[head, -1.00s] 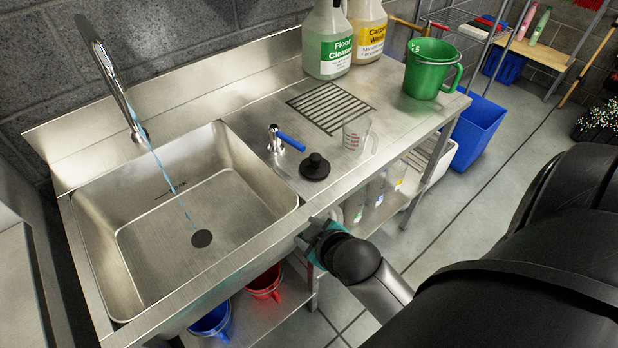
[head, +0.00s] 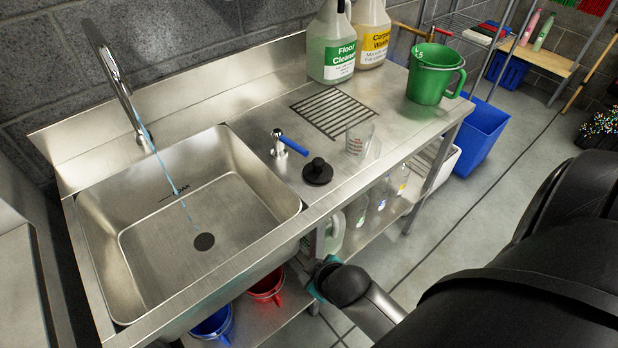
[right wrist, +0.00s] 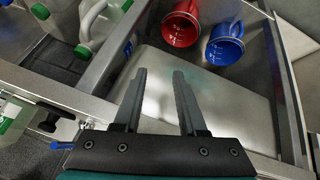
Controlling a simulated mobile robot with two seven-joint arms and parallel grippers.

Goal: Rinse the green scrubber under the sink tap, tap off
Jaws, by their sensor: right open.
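No green scrubber shows in either view. The steel sink (head: 135,250) is at the left in the head view, and its basin looks empty apart from the drain. The tap spout (head: 120,85) arches over it, and a thin stream of water (head: 168,175) runs into the basin. A tap lever with a blue handle (head: 292,145) stands on the counter right of the basin. My right gripper (right wrist: 158,75) is open and empty, below the counter's front edge; its wrist also shows in the head view, right of the basin's front corner. My left gripper is out of view.
A black plug (head: 317,171), a clear measuring cup (head: 360,139), a green jug (head: 433,72) and cleaner bottles (head: 331,45) stand on the counter. The lower shelf holds red (right wrist: 183,25) and blue (right wrist: 225,45) jugs and several bottles. A blue bin (head: 483,135) stands right.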

